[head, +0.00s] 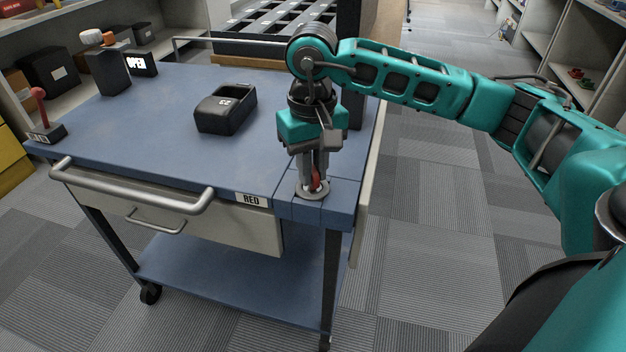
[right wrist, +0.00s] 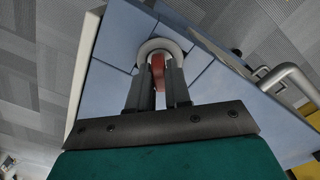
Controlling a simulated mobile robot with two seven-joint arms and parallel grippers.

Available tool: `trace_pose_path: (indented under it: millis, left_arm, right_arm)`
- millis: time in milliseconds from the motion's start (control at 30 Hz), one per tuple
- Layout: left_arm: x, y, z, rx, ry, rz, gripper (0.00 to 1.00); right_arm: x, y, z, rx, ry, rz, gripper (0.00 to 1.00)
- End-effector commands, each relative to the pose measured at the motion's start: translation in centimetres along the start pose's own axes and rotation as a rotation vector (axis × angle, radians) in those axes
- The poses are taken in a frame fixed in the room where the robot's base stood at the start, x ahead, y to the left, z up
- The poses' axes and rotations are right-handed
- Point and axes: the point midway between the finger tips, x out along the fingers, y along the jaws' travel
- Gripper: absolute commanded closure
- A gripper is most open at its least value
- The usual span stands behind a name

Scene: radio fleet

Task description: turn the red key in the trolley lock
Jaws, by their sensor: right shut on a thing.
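The red key (head: 316,181) stands in the round metal lock (head: 322,193) at the near right corner of the blue trolley top (head: 160,120). My right gripper (head: 314,178) points down over the lock and is shut on the key. In the right wrist view the red key (right wrist: 158,70) shows between the two fingers (right wrist: 158,88), in front of the pale lock ring (right wrist: 148,46). The fingers hide part of the key, and I cannot tell its turn angle well. My left gripper is not in view.
A drawer (head: 190,220) with a RED label (head: 251,199) is shut below the top. Shelves flank the carpeted floor (head: 440,220), which is clear at right.

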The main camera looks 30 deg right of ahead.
Motion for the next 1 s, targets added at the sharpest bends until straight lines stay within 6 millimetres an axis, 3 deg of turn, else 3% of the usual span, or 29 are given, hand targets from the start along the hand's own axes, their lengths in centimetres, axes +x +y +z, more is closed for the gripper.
trace_pose_path:
  millis: [267,800,1000]
  left_arm:
    - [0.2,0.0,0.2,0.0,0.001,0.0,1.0]
    - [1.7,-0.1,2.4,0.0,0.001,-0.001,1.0]
    - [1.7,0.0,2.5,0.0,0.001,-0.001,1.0]
  right_arm:
    - [0.1,0.0,0.0,-0.029,-0.001,0.001,1.0]
    - [0.2,0.0,0.0,-0.449,-0.001,0.001,1.0]
    - [0.0,0.0,0.0,-0.501,-0.002,0.0,1.0]
